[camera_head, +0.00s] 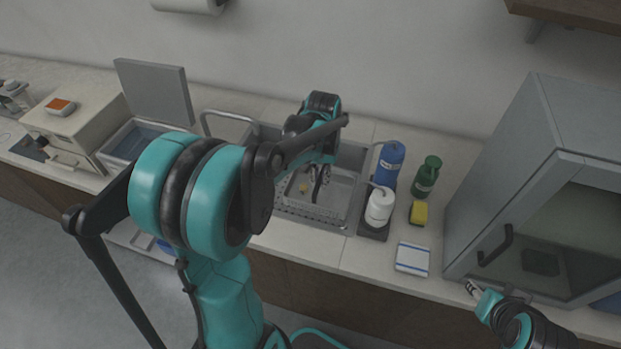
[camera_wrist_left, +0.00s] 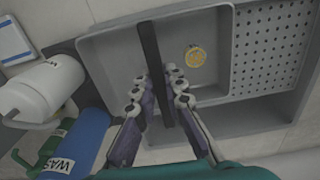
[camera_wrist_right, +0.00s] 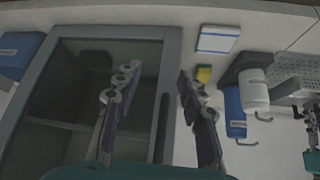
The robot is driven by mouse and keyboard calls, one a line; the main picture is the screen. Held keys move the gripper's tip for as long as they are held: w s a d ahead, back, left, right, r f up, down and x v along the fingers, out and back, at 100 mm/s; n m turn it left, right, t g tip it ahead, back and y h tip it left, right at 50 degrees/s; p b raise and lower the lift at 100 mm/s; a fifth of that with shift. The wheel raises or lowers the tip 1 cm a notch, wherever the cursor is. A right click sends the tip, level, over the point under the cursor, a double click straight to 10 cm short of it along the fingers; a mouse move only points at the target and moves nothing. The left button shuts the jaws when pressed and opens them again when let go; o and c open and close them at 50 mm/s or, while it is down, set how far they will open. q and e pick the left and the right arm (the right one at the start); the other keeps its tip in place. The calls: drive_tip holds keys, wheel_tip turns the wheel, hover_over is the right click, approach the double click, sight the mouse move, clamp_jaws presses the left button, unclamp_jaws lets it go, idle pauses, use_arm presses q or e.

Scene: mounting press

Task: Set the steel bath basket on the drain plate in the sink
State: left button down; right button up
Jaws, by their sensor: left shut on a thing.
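The steel bath basket (camera_head: 338,190) is a shallow grey tray inside the sink (camera_head: 350,155). A dark bar handle (camera_wrist_left: 149,50) crosses it. My left gripper (camera_head: 320,184) is shut on this handle; it also shows in the left wrist view (camera_wrist_left: 157,88). A round yellowish piece (camera_wrist_left: 195,56) lies in the basket. The perforated drain plate (camera_wrist_left: 272,45) shows beside the basket, on its right in the left wrist view. I cannot tell whether the basket hangs or rests. My right gripper (camera_wrist_right: 157,82) is open and empty, in front of the grey cabinet.
A white bottle (camera_head: 379,208), a blue bottle (camera_head: 389,164), a green bottle (camera_head: 426,176) and a yellow sponge (camera_head: 418,213) stand right of the sink. A white-and-blue pad (camera_head: 412,259) lies on the counter. The grey cabinet (camera_head: 520,160) fills the right side. My left arm hides the sink's left part.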

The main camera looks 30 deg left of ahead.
use_arm(q)
drive_tip(key=shift+w+a+f+b, duration=0.6)
drive_tip(key=shift+w+a+f, duration=0.35)
drive_tip(key=shift+f, duration=0.5)
drive_tip(key=shift+w+a+f+b, duration=0.7)
drive_tip(key=shift+w+f, duration=0.4)
drive_tip(key=shift+f, duration=0.4)
drive_tip(key=shift+w+a+f+b, duration=0.55)
drive_tip(key=shift+w+a+f, duration=0.4)
drive_tip(key=shift+f, duration=0.5)
drive_tip(key=shift+d, duration=0.15)
drive_tip(key=shift+f, duration=0.2)
drive_tip(key=c, duration=1.6)
unclamp_jaws()
drive_tip(key=shift+r, duration=0.15)
